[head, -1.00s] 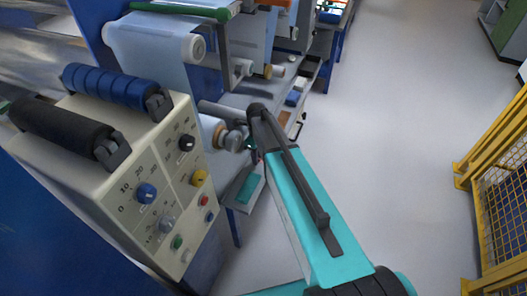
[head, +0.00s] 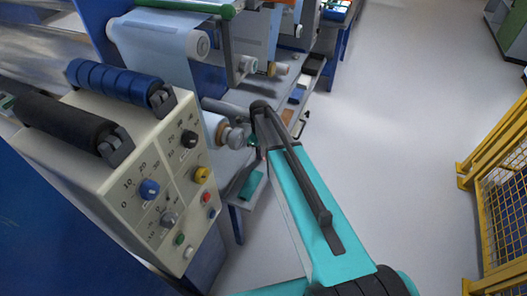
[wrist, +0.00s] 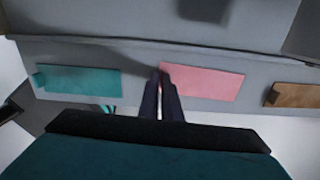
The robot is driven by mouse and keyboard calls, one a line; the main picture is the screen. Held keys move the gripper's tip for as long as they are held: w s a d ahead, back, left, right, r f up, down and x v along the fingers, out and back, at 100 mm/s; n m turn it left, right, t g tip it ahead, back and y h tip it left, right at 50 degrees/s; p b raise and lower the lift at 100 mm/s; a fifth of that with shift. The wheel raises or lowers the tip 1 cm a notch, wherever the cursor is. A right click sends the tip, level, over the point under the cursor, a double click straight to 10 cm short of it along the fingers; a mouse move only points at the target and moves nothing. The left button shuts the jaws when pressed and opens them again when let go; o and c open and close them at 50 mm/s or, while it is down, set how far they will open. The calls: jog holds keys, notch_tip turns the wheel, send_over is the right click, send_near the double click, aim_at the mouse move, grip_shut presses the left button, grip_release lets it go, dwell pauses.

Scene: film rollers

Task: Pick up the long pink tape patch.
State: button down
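The long pink tape patch (wrist: 205,82) lies flat on a grey shelf strip in the wrist view, right of centre. My gripper (wrist: 163,78) shows as two dark fingers close together at the pink patch's left end, overlapping its edge in the picture. A thin pale slit shows between the fingers. I cannot tell whether they touch the patch or have any of it between them. In the head view a small pink spot (head: 263,155) shows beside my arm's far end, where the gripper is mostly hidden.
A teal patch (wrist: 78,79) lies left of the fingers and a brown patch (wrist: 292,95) lies at the right. A control box (head: 120,165) with knobs and rollers stands left of my arm. Yellow fencing (head: 500,190) stands far right, with open floor between.

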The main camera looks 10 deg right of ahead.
notch_tip(320, 180, up, 10)
jog(key=b, duration=0.1)
jog(key=shift+b, duration=0.3)
dwell(0.4)
jog(key=shift+r, duration=0.1)
dwell(1.6)
